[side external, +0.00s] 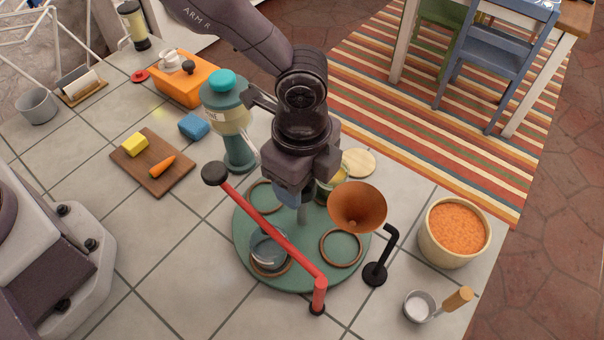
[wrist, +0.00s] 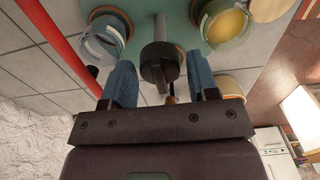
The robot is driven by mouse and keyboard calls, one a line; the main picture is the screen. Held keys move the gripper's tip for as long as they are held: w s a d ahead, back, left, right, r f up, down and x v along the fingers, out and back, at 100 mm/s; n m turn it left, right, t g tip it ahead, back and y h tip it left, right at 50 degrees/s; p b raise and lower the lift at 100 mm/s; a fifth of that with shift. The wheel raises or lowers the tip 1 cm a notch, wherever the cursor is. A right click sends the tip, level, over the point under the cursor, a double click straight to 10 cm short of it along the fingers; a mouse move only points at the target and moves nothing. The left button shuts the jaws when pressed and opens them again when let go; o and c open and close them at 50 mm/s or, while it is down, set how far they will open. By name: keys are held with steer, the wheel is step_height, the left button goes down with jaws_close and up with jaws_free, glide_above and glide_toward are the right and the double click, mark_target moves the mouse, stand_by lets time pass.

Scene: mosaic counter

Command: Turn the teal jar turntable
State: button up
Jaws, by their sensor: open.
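The teal turntable (side external: 247,230) is a round disc on the tiled counter, with brown rings on it. A clear jar (side external: 262,251) sits in the front-left ring, and a jar with yellow contents (side external: 330,191) is at the back right, partly hidden by my gripper. The front-right ring (side external: 341,248) and back-left ring are empty. A grey centre post (side external: 303,214) rises from the disc; in the wrist view its dark knob (wrist: 160,62) shows between my fingers. My gripper (side external: 292,194) is open above the disc's middle, its blue fingers (wrist: 160,82) on either side of the knob. Contact is unclear.
A red bar (side external: 265,228) with a black ball end crosses over the turntable's front left. A copper funnel (side external: 357,207) on a black stand overhangs the right side. A teal-lidded dispenser (side external: 231,120) stands behind left. An orange-filled tub (side external: 455,232) is at right.

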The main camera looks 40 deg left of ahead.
step_height(320, 180, up, 13)
stand_by(0.4)
stand_by(0.4)
steer(key=s+a+r+n+t, duration=0.2)
steer(key=a+n, duration=0.4)
steer(key=a, duration=0.3)
steer(key=s+a+r+n+t, duration=0.1)
steer(key=s+a+r+n, duration=0.4)
steer(key=a, duration=0.4)
steer(key=s+a+r+n+t, duration=0.2)
steer(key=s+a+r+n, duration=0.1)
steer(key=s+a+n, duration=0.4)
steer(key=a, duration=0.3)
steer(key=shift+r+t, duration=0.25)
steer(key=shift+t, duration=0.05)
